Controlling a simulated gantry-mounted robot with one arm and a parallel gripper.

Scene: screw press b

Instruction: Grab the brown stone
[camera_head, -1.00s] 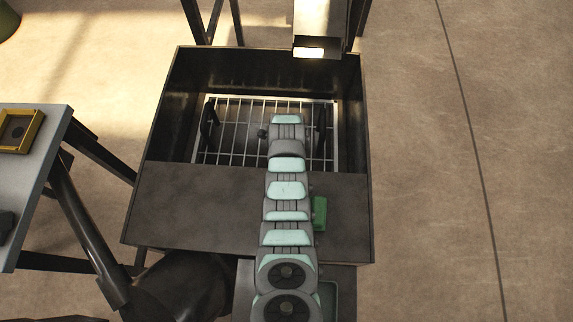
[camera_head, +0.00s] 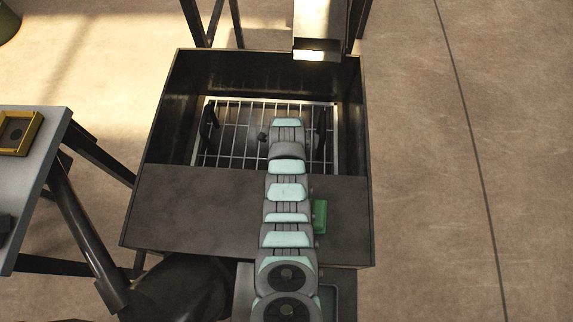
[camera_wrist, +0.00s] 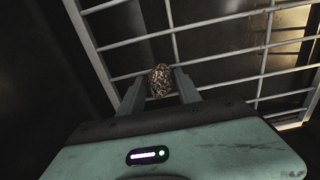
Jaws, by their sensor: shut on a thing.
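The brown stone (camera_wrist: 160,76) shows in the wrist view as a speckled brown, rounded lump between the two fingers. My gripper (camera_wrist: 160,84) is shut on it, with one grey finger on each side. The stone and the fingertips are in front of a metal grate (camera_wrist: 217,55); I cannot tell whether the stone touches it. In the head view my arm reaches down into the dark open box over the grate (camera_head: 232,142), and the arm hides the fingers. A small dark lump (camera_head: 262,136) beside the arm there cannot be identified.
Dark box walls (camera_head: 258,70) surround the grate, with a flat cover (camera_head: 200,205) over the near part. A green block (camera_head: 320,215) sits right of my arm. A chute (camera_head: 318,42) hangs at the back. A grey table (camera_head: 45,165) with a yellow frame (camera_head: 20,148) stands left.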

